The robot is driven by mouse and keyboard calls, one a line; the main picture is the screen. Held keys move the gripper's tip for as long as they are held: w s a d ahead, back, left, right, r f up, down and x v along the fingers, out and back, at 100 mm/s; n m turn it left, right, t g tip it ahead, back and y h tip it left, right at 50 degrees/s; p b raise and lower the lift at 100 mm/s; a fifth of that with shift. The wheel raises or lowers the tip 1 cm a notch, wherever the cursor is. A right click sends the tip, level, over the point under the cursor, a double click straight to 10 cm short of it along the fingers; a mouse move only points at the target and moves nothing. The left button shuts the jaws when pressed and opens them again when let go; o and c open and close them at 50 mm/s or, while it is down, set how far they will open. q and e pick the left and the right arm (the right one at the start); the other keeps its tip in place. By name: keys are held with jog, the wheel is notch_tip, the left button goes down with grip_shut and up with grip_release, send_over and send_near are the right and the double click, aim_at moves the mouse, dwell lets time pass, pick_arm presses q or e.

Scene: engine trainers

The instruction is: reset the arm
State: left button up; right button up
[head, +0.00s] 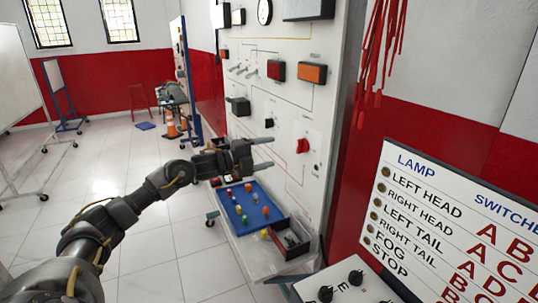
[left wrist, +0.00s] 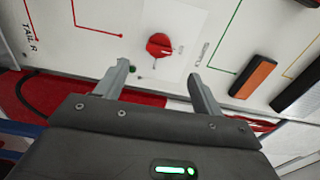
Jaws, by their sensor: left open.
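My left arm reaches in from the left in the head view. Its gripper (head: 262,153) is open and empty in front of the white trainer panel (head: 275,112). In the left wrist view, the two fingers of the gripper (left wrist: 160,88) stand apart and point at the panel. A red rotary knob (left wrist: 160,46) shows just beyond the gap between the fingertips; the red knob (head: 303,146) is right of the gripper in the head view. The fingers look apart from the knob. My right gripper is not in view.
A blue tray (head: 262,222) with several small coloured parts is below the gripper, beside a dark bin (head: 294,245). A lamp and switch board (head: 450,220) stands at the right. Red leads (head: 372,70) hang by the panel. The tiled floor at left is mostly clear.

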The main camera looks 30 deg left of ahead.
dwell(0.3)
pick_arm(q)
jog(key=s+d+f+n+g+y, duration=0.1)
jog(key=s+d+f+n+y, duration=0.2)
jog(key=f, duration=0.4)
jog(key=s+d+f+n, duration=0.35)
jog(key=d+f, duration=0.25)
jog(key=f, duration=0.2)
jog(key=s+d+f+n+g+y, duration=0.1)
jog(key=s+d+f+n+y, duration=0.2)
jog(key=f, duration=0.4)
jog(key=s+d+f+n+g+y, duration=0.1)
jog(key=s+d+f+n+g, duration=0.2)
jog(key=s, duration=0.8)
jog(key=s+d+f+n+g+y, duration=0.1)
jog(key=s+f+n+g, duration=0.4)
jog(key=s, duration=0.7)
jog(key=s+d+f+n+g+y, duration=0.15)
jog(key=s+f+n, duration=0.35)
jog(key=s, duration=0.6)
notch_tip(320, 180, down, 24)
jog(key=d+g, duration=0.1)
jog(key=g, duration=0.1)
jog(key=s+a+f+g, duration=0.1)
jog(key=s+a+f, duration=0.2)
jog(key=s+f, duration=1.4)
jog(key=shift+s+f+m, duration=0.2)
jog(key=shift+f+m, duration=0.25)
